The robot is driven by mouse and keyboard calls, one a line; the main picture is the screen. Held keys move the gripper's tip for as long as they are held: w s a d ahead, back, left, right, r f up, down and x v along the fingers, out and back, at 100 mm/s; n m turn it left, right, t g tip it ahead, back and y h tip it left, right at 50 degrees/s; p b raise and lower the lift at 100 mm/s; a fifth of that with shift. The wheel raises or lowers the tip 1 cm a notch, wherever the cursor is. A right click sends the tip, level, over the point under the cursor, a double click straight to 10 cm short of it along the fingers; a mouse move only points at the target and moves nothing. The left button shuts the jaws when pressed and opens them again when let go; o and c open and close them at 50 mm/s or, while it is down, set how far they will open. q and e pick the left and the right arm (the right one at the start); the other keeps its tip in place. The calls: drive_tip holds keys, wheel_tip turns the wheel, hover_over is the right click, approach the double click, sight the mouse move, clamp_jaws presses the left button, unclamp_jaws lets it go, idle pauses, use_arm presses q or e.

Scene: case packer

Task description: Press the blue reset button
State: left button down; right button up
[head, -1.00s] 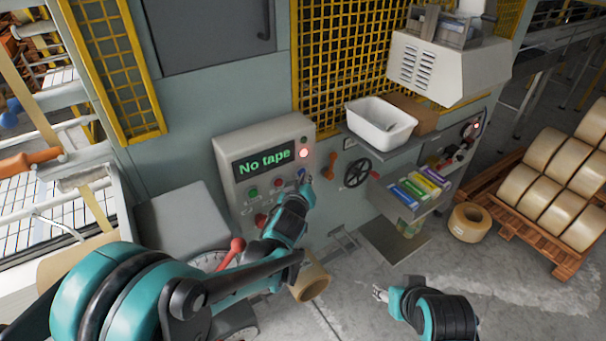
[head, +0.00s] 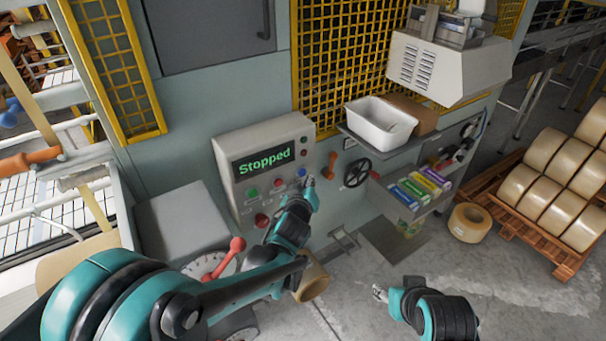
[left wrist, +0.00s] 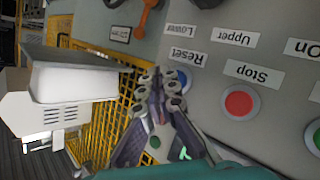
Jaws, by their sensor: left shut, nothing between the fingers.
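The blue reset button (head: 301,172) is on the right side of the grey control panel (head: 234,190), below a screen (head: 263,162) reading "Stopped". In the left wrist view, the blue button (left wrist: 181,77) shows beside the label "Reset", partly hidden by my fingers. My left gripper (head: 309,182) is shut and empty, its tips just right of and below the button in the head view. In the left wrist view, the left gripper (left wrist: 160,78) overlaps the button's edge; I cannot tell whether it touches. My right gripper (head: 379,293) is low over the floor, away from the panel; its fingers are too small to read.
A red stop button (left wrist: 239,103) sits close to the blue one. A green button (head: 252,192) and a red knob (head: 262,219) are also on the panel. A black handwheel (head: 356,173) and a white bin (head: 380,125) are to the right. A tape roll (head: 469,222) lies on the floor.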

use_arm(q)
drive_tip(key=s+d, duration=0.1)
drive_tip(key=s, duration=0.1)
drive_tip(key=s+d, duration=0.2)
idle(0.6)
drive_tip(key=shift+f, duration=0.1)
idle(0.6)
